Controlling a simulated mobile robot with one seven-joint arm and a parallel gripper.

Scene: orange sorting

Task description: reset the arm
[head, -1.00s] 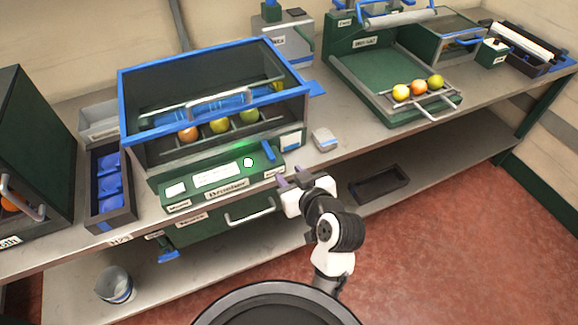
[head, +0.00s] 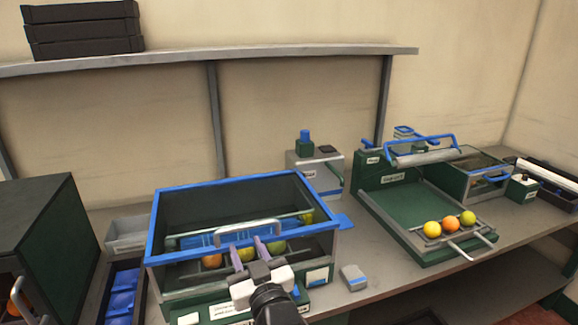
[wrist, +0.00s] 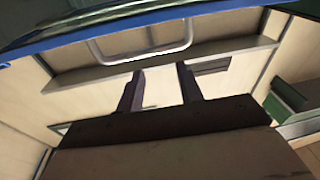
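My gripper (head: 250,250) is raised in front of the blue-rimmed glass-fronted box (head: 160,225) on the bench. Its two purple-grey fingers stand apart with nothing between them, and they point up. In the wrist view the fingers (wrist: 158,88) are also spread and empty, below the grey handle (wrist: 142,42) of the box. In the head view the fingers overlap the box's front, where an orange fruit (head: 211,261) and green fruits show behind the glass. I cannot tell whether the fingers touch the box.
A green tray machine (head: 400,215) with several fruits stands to the right. A small grey block (head: 354,277) lies on the bench right of the box. A dark green cabinet (head: 45,240) is at the left. A shelf (head: 270,57) runs along the wall above.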

